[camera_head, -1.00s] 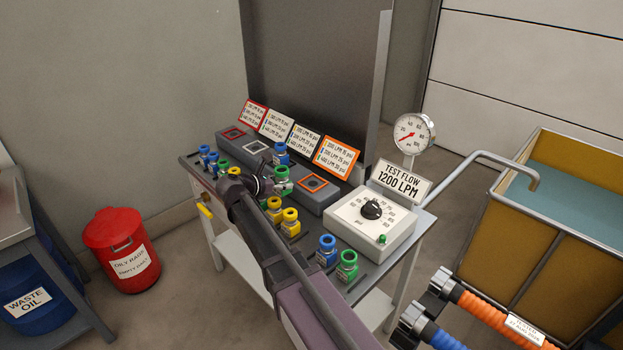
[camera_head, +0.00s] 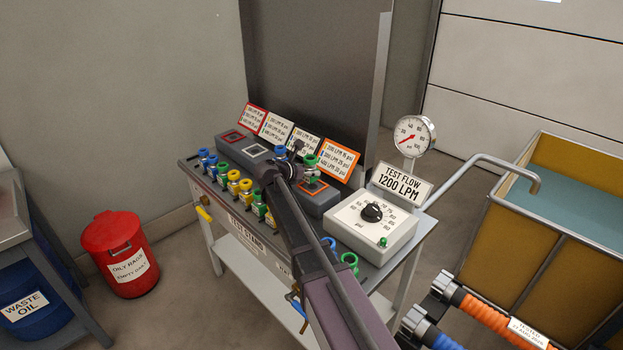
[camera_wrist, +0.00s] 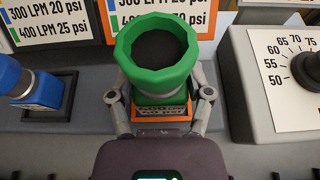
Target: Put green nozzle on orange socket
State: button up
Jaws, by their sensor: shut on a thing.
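The green nozzle (camera_head: 310,161) is upright between the fingers of my gripper (camera_head: 304,172), at the orange socket (camera_head: 322,188). In the wrist view, the wide ring of the green nozzle (camera_wrist: 183,55) faces the camera. The fingers of my gripper (camera_wrist: 158,104) are shut on its body from left and right. The orange socket (camera_wrist: 192,113) shows as an orange edge around and below the nozzle's body. The nozzle appears centred over the socket; whether its base touches is hidden.
A blue nozzle (camera_head: 281,153) stands on the neighbouring socket to the left. Red (camera_head: 233,135) and white (camera_head: 257,150) sockets are empty. Several yellow, blue and green nozzles line the front edge. The dial box (camera_head: 385,232) stands close on the right; label cards (camera_head: 338,158) lean behind.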

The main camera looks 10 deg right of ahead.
aim_at(312, 178)
jog(key=shift+w+d, duration=0.1)
jog(key=shift+w+d, duration=0.15)
jog(key=shift+d, duration=0.05)
jog(key=shift+w+d+f+b, duration=0.15)
jog(key=shift+d+f+b, duration=0.1)
jog(key=shift+f+b, duration=1.6)
jog(key=shift+f, duration=0.15)
jog(key=o, duration=1.3)
jog(key=shift+r, duration=0.25)
jog(key=shift+p+v, duration=2.35)
jog(key=shift+v, duration=3.65)
